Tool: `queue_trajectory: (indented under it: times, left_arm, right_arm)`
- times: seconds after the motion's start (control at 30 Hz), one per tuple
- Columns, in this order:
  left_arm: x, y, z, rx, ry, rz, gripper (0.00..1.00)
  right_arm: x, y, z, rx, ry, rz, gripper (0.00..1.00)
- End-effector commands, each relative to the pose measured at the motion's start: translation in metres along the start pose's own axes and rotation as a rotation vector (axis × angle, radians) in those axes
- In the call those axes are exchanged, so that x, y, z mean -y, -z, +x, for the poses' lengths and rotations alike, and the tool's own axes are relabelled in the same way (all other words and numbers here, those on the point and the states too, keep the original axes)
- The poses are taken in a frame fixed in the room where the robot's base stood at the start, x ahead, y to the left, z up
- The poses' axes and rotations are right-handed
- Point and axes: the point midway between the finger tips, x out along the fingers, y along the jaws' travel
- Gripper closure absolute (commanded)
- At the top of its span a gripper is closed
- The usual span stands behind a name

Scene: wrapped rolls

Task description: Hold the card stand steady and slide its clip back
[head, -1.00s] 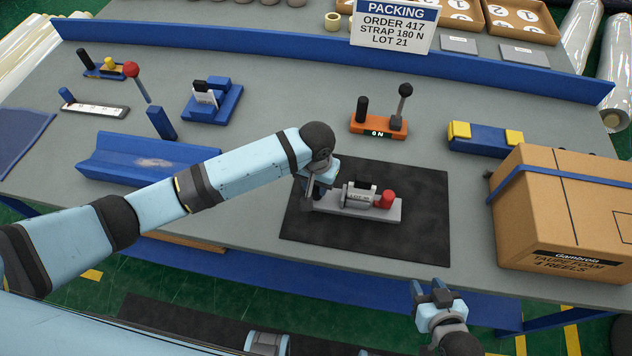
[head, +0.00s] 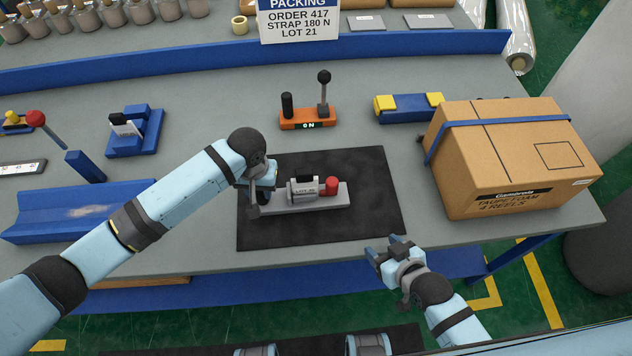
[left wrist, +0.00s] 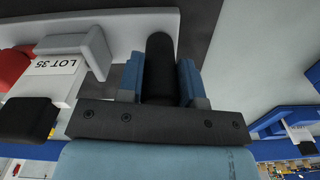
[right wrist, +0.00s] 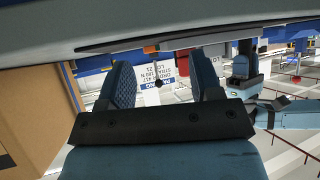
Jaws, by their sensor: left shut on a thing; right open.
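The card stand lies on a black mat (head: 365,218). It has a long grey base (head: 337,198), a grey block with a white "LOT 35" card (left wrist: 56,66), and a red knob (head: 332,185) at its right end. A black piece (left wrist: 28,118) sits beside the card; I cannot tell whether it is the clip. My left gripper (head: 257,195) is at the base's left end, shut on an upright black post (left wrist: 160,60), mostly hidden in the head view. My right gripper (head: 385,250) is open and empty near the table's front edge, below and right of the stand.
A carton (head: 505,155) stands right of the mat. An orange switch box (head: 307,120) reading "ON" is behind it. A blue holder (head: 135,135) with a white card and black piece, and a blue trough (head: 75,212), are left. The mat's right part is clear.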

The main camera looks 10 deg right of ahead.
Motion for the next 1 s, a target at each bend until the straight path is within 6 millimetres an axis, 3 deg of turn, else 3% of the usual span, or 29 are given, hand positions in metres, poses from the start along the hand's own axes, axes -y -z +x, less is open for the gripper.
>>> queue_trajectory:
  times: [0.2,0.4,0.7,0.87,1.0]
  left_arm:
    - [0.000,0.000,-0.001,0.000,-0.001,0.001,1.00]
    - [0.000,0.000,-0.001,-0.001,-0.001,0.000,1.00]
    - [0.000,0.001,-0.001,-0.002,-0.001,0.000,1.00]
    - [0.000,0.001,-0.001,-0.002,-0.001,-0.001,1.00]
    - [0.000,0.001,-0.001,-0.002,-0.001,-0.001,1.00]
  right_arm:
    - [-0.003,0.052,0.045,0.059,0.190,-0.149,0.41]
    - [-0.006,0.100,0.068,0.119,0.401,-0.336,0.41]
    - [-0.019,0.162,0.068,0.166,0.682,-0.594,0.41]
    - [-0.024,0.177,0.063,0.170,0.756,-0.659,0.41]
    - [-0.021,0.177,0.066,0.172,0.779,-0.673,0.41]
